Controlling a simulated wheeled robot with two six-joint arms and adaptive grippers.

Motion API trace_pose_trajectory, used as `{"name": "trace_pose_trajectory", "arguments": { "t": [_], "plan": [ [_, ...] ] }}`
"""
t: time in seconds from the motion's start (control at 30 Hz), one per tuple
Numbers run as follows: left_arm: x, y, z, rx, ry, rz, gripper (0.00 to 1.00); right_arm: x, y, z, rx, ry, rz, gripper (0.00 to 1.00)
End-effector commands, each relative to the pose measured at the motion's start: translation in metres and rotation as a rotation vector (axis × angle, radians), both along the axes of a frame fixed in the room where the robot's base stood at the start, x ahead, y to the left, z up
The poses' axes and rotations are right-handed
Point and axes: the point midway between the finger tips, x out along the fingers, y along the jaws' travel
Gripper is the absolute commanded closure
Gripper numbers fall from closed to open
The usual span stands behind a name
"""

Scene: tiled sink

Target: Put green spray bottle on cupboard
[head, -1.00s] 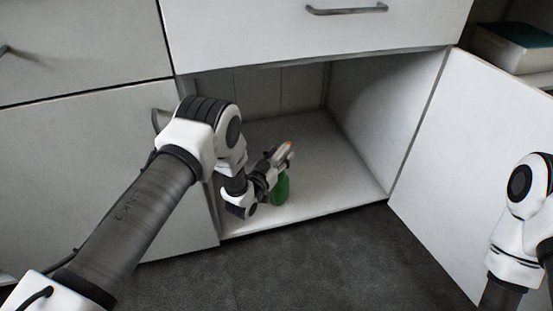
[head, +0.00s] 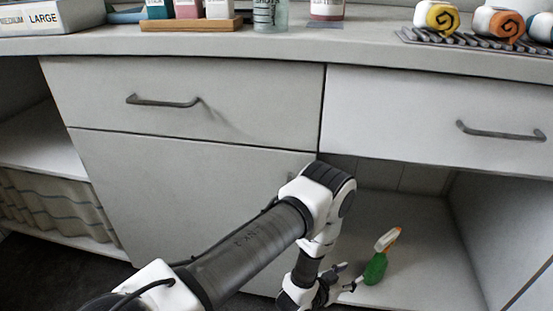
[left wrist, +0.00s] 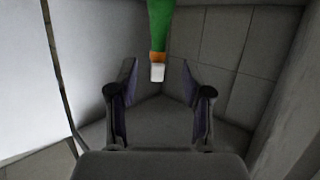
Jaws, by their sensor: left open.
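The green spray bottle (head: 376,268) stands upright on the floor of the open lower cupboard (head: 430,235), its white and orange spray head at the top. My left gripper (head: 350,278) is open and empty, just left of the bottle and apart from it. My right gripper is out of view.
The countertop (head: 360,38) above carries several bottles on the left. Rolled towels (head: 437,17) lie on a grey rack (head: 470,42) at the right. Closed drawers with handles (head: 165,101) sit below it. An open shelf (head: 35,150) is at the left.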

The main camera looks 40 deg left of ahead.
Motion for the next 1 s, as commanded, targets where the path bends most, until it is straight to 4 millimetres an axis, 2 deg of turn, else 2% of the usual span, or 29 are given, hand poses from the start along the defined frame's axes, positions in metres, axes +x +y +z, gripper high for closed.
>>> {"name": "trace_pose_trajectory", "arguments": {
  "t": [0.07, 0.1, 0.17, 0.2, 0.3, 0.4, 0.5, 0.7, 0.77, 0.83, 0.87, 1.0],
  "plan": [
    [-0.053, 0.003, -0.030, 0.025, 0.292, 0.028, 0.50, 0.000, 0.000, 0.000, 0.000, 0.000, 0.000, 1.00],
    [-0.088, 0.006, -0.043, 0.037, 0.455, 0.047, 0.50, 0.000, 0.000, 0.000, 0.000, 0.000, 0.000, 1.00],
    [-0.142, 0.009, -0.054, 0.053, 0.679, 0.074, 0.50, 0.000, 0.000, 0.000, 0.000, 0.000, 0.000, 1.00],
    [-0.177, 0.011, -0.056, 0.062, 0.811, 0.089, 0.50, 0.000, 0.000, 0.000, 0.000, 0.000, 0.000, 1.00],
    [-0.248, 0.015, -0.050, 0.078, 1.070, 0.123, 0.50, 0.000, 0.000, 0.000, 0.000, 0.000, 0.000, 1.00],
    [-0.289, 0.017, -0.040, 0.087, 1.215, 0.144, 0.50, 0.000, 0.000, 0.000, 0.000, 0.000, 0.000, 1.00],
    [-0.302, 0.017, -0.036, 0.089, 1.262, 0.150, 0.50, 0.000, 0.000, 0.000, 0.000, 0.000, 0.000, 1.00],
    [-0.302, 0.017, -0.035, 0.089, 1.261, 0.150, 0.50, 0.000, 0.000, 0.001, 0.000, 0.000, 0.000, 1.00],
    [-0.302, 0.017, -0.025, 0.089, 1.260, 0.150, 0.50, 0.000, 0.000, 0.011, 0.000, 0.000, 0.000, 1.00],
    [-0.301, 0.017, -0.007, 0.088, 1.259, 0.149, 0.50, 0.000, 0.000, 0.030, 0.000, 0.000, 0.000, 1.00],
    [-0.301, 0.017, -0.001, 0.088, 1.259, 0.149, 0.58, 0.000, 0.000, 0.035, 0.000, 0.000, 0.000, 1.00],
    [-0.301, 0.017, -0.006, 0.089, 1.258, 0.149, 0.58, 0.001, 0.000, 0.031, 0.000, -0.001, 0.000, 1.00]
  ]
}}
